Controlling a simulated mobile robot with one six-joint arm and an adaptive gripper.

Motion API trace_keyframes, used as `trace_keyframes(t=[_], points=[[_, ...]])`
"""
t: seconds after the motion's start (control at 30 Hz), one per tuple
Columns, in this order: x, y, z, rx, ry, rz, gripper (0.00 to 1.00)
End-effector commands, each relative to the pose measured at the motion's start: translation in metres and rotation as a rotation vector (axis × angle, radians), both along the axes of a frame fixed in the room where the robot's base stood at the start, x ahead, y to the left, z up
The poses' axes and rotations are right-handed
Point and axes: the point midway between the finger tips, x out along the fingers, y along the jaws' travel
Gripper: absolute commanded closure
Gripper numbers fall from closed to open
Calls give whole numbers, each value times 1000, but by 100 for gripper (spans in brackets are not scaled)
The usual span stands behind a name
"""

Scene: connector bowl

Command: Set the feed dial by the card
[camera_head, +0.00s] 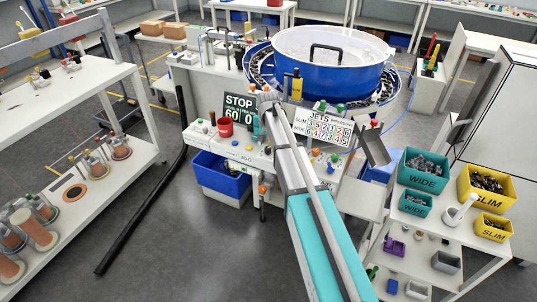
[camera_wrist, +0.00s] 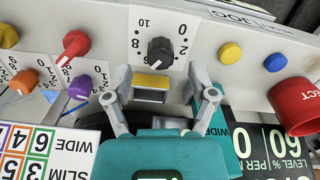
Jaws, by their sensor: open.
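My gripper (camera_wrist: 158,95) is open in the wrist view, its two grey fingers apart and holding nothing. A black dial (camera_wrist: 160,50) with a scale from 0 to 10 stands on the light panel just beyond the fingertips, framed between them but not gripped. A pale mark shows on its lower side in the picture; its exact setting is unclear. The numbered card (camera_wrist: 40,150), headed JETS in the head view (camera_head: 329,128), has rows SLIM and WIDE with coloured digits. In the head view, my arm hides the dial and most of the gripper.
Red (camera_wrist: 76,43), orange (camera_wrist: 24,80) and purple (camera_wrist: 80,88) knobs stand beside the dial. Yellow (camera_wrist: 230,53) and blue (camera_wrist: 275,62) buttons and a red cup-like part (camera_wrist: 300,105) lie right. A display (camera_head: 240,108) reads STOP, 60, 0. The blue bowl (camera_head: 325,75) stands behind.

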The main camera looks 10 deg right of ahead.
Motion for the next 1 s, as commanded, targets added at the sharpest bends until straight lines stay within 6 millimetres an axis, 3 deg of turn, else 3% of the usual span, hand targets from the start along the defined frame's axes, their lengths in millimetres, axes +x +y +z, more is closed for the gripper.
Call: trace_keyframes(t=[0.4,1.0], points=[[0,0,-33,0,0,0,27],[0,-1,-38,0,0,-1,29]])
